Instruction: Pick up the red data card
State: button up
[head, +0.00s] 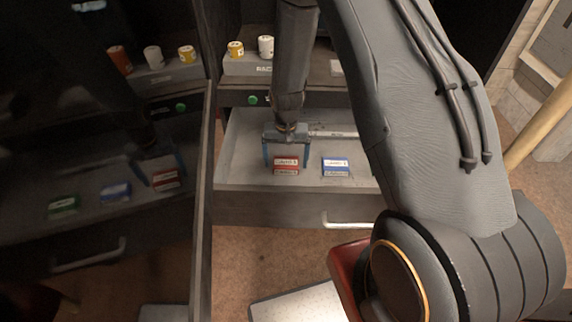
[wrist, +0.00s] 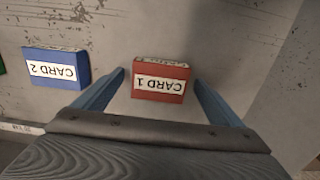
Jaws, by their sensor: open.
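The red data card (head: 286,165) lies in the open grey drawer (head: 240,170) in the head view. In the wrist view the red card (wrist: 160,82) carries a white label reading CARD 1. My gripper (head: 286,157) is open, pointing down at the red card. In the wrist view its blue fingers (wrist: 158,84) stand on either side of the card, with a gap on each side. I cannot tell how far the fingertips are above the drawer floor.
A blue card (head: 335,166), labelled CARD 2 in the wrist view, lies right of the red one in the head view. A green edge (wrist: 2,68) shows beyond it. Yellow and white cylinders (head: 266,46) stand on a shelf behind. A dark glossy panel (head: 100,200) at left shows reflections.

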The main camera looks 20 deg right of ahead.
jog(key=c, duration=1.2)
jog(key=shift+r, duration=0.1)
